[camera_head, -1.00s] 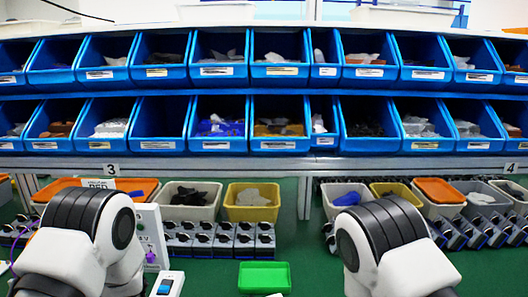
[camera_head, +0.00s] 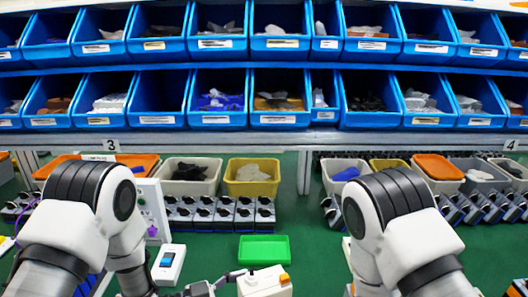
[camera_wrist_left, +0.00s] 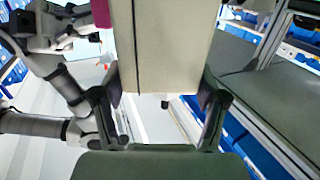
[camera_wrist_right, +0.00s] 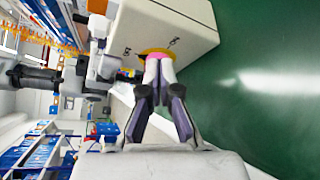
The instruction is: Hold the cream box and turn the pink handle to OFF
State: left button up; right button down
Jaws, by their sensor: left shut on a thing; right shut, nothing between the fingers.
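The cream box (camera_wrist_left: 170,45) is held between the two fingers of my left gripper (camera_wrist_left: 158,85). In the right wrist view the cream box (camera_wrist_left: 170,45) shows a pale face (camera_wrist_right: 195,22) with a yellow dial plate (camera_wrist_right: 143,54), dark markings and the pink handle (camera_wrist_right: 155,57). My right gripper (camera_wrist_right: 158,72) is shut, its fingertips at the pink handle and partly covering it; I cannot tell if they touch. In the head view a pale box with an orange patch (camera_head: 265,283), apparently the same box, shows at the bottom edge. My right fingers are out of the head view.
A green tray (camera_head: 264,248) lies on the green table. A white switch box with a blue button (camera_head: 170,262) stands to its left. Rows of blue bins (camera_head: 217,118) rise at the back, with a yellow bin (camera_head: 252,186) below them.

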jog(key=s, duration=0.1)
jog(key=s+d, duration=0.1)
jog(key=s, duration=0.1)
jog(key=s+d, duration=0.1)
jog(key=shift+s, duration=0.4)
jog(key=shift+a, duration=0.1)
pick_arm(q)
jog(key=o, duration=1.9)
jog(key=shift+c, duration=0.2)
jog(key=shift+a, duration=0.1)
jog(key=v, duration=1.1)
jog(key=shift+s+a, duration=0.15)
jog(key=shift+a, duration=0.25)
